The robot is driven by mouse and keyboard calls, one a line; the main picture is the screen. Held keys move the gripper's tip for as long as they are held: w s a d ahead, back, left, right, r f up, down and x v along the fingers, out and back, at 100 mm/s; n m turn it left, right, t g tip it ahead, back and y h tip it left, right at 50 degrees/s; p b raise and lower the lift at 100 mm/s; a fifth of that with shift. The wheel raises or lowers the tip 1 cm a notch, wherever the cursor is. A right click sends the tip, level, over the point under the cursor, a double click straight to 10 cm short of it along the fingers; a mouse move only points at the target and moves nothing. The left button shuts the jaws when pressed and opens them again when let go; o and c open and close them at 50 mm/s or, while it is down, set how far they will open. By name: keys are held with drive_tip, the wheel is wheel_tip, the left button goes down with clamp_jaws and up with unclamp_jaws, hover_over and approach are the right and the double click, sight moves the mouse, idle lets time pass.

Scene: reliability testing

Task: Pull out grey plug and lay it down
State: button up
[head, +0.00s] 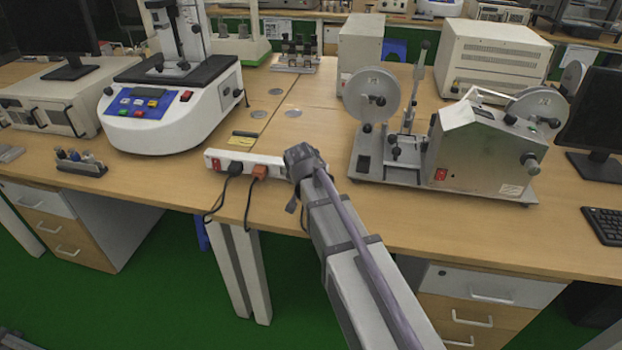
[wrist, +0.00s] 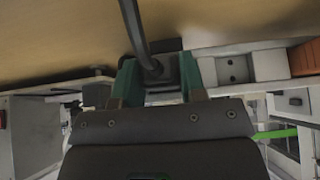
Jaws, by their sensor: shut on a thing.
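The white power strip (head: 222,156) lies along the front edge of the bench, and its right end is hidden behind my arm. My gripper (wrist: 159,88) is at that end, its green fingers on either side of the dark grey plug (wrist: 163,72), shut on it. A dark cable rises from the plug in the wrist view. The strip (wrist: 235,66) shows beside the plug with an empty socket. I cannot tell whether the plug is still seated. In the head view the grey plug is hidden by my wrist.
A black plug (head: 235,168) and an orange-brown plug (head: 260,172) sit in the strip, cables hanging over the edge. A machine with reels (head: 470,150) stands to the right, a white instrument with a blue panel (head: 165,120) to the left. Some bare bench lies behind the strip.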

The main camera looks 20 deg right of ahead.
drive_tip(key=c, duration=0.3)
drive_tip(key=shift+s+a, duration=0.4)
drive_tip(key=shift+s, duration=0.35)
drive_tip(key=shift+s+a, duration=0.35)
drive_tip(key=shift+s, duration=0.4)
drive_tip(key=shift+s+a, duration=0.4)
drive_tip(key=shift+s, duration=0.35)
